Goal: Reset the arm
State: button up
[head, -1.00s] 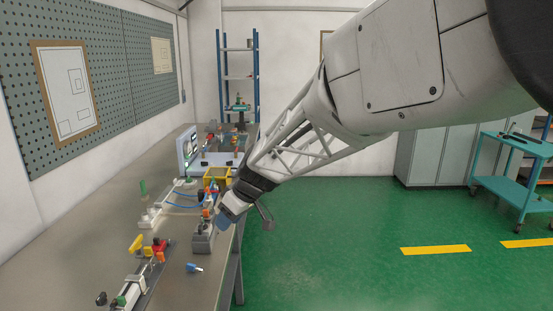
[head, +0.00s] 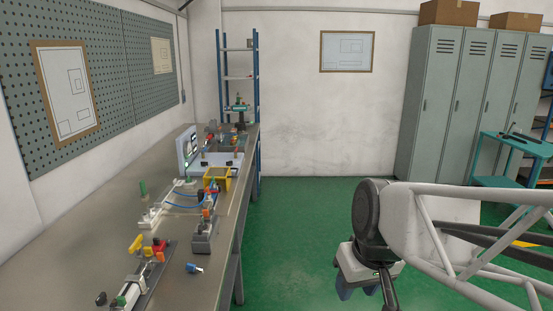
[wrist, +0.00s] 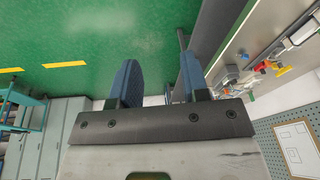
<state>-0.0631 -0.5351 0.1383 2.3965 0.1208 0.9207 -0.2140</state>
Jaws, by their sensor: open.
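My gripper (head: 357,289) hangs over the green floor at the right of the bench in the head view, clear of the bench. In the wrist view my gripper (wrist: 160,85) shows two blue fingers spread well apart with nothing between them. The gripper is open and empty. In the head view my arm comes in from the right edge, and its upper links are out of view.
The workbench (head: 110,222) along the left holds a grey block fixture (head: 205,236), a yellow bin (head: 217,179), a small blue part (head: 194,268) and several other devices. Grey lockers (head: 470,105) and a teal cart (head: 515,146) stand at right. The middle floor is clear.

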jog(key=s+d+f+m+h, duration=0.1)
jog(key=s+d+f+m, duration=0.1)
jog(key=s+d, duration=0.2)
jog(key=s, duration=0.3)
jog(key=shift+d+m, duration=0.2)
jog(key=shift+m, duration=0.1)
